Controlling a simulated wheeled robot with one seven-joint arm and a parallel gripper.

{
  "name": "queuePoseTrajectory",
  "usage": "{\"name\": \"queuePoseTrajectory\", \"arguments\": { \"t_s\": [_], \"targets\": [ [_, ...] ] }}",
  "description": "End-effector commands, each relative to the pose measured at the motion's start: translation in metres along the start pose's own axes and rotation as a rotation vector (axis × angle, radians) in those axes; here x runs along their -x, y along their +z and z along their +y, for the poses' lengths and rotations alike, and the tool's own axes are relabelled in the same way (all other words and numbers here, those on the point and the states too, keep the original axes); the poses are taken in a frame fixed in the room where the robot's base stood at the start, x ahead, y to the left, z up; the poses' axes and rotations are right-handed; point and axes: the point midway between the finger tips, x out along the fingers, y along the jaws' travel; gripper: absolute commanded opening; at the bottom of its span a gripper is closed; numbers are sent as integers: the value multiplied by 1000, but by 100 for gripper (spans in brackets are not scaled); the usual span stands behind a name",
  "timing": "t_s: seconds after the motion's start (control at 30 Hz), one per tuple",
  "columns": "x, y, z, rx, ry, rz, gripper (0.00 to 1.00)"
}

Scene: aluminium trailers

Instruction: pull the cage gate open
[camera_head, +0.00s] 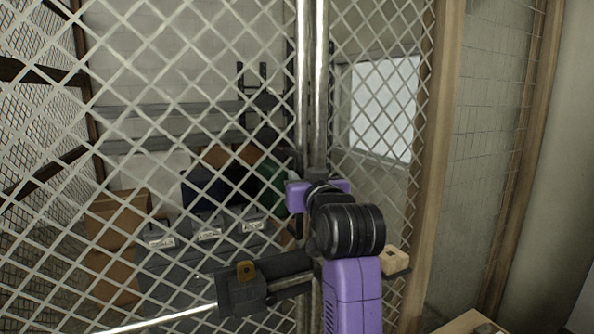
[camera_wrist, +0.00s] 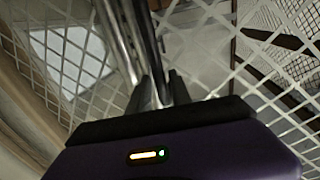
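The cage gate (camera_head: 190,110) is a grey diamond-mesh panel filling the left and middle of the head view. Its bright upright edge tube (camera_head: 302,80) stands close beside a second tube (camera_head: 319,80), and no clear gap shows between them. A dark latch-like block (camera_head: 250,283) with a brass tab is low on the mesh. My gripper (camera_head: 297,190) is at the upright tubes, partly hidden by my purple wrist. In the wrist view my gripper's two dark fingers (camera_wrist: 160,88) stand apart, with upright bars running between and behind them. I cannot tell if they touch.
A narrower mesh panel (camera_head: 385,60) and a wooden post (camera_head: 437,130) stand to the right. Behind the mesh are cardboard boxes (camera_head: 117,220), grey labelled bins (camera_head: 210,250) and shelves. A wooden surface edge (camera_head: 468,324) shows at the lower right.

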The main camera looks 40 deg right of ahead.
Motion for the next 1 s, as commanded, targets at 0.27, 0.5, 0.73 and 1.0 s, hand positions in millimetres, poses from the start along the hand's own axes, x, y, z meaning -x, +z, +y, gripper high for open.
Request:
{"name": "queuePoseTrajectory", "arguments": {
  "t_s": [0.27, 0.5, 0.73, 1.0],
  "targets": [
    [-38, -2, 0, 0, 1, 0, 25],
    [-47, -1, 0, 0, 1, 2, 25],
    [-47, -1, 0, 0, 0, 2, 15],
    [-46, -1, 0, 0, 0, 2, 0]
  ]
}}
